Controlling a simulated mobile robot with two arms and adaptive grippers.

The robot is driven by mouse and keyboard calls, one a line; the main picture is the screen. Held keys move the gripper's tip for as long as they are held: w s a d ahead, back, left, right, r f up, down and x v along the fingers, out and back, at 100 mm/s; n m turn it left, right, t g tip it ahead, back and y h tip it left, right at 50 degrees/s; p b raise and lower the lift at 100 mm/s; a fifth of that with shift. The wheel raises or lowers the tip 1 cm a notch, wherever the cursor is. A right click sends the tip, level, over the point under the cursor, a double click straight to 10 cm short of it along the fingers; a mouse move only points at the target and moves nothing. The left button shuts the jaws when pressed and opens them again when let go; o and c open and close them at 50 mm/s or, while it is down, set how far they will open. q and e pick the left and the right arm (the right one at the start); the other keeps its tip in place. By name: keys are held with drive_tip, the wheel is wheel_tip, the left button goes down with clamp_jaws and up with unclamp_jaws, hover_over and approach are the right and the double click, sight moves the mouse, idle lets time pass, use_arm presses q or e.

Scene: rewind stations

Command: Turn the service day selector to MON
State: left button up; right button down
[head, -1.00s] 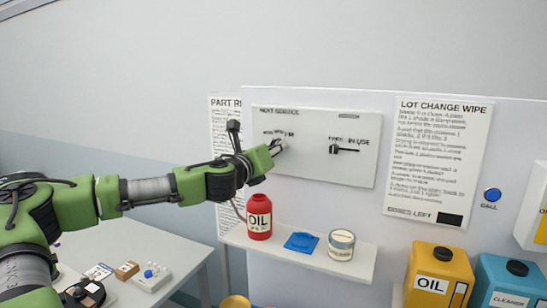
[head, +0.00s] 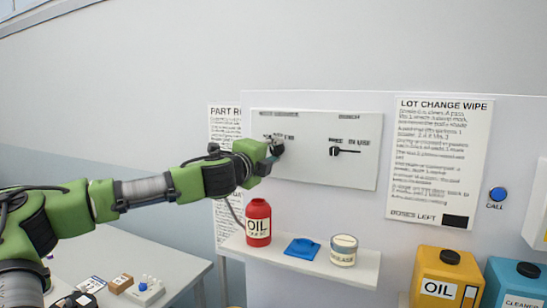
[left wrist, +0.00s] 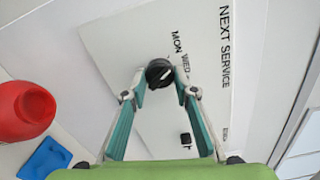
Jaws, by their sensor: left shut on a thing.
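The white selector panel (head: 305,178) is on the wall, with the heading NEXT SERVICE in the left wrist view. The service day selector (left wrist: 158,73) is a round black knob with a pale line across its face. MON and WED are printed beside it; other day labels are not readable. My left gripper (head: 272,154) reaches the panel from the left. In the left wrist view my left gripper (left wrist: 160,76) has its fingertips on both sides of the knob, shut on it. The exact label the line points at is unclear. My right gripper is out of view.
A second selector (head: 335,151) sits to the right on the panel. Below, a shelf (head: 350,272) carries a red oil bottle (head: 258,224), a blue item (head: 302,249) and a tin (head: 343,250). A blue call button (head: 497,194) is farther right.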

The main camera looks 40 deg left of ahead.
use_arm(q)
drive_tip(key=shift+n+b, duration=0.35)
drive_tip(key=shift+n, duration=0.85)
drive_tip(key=o, duration=1.1)
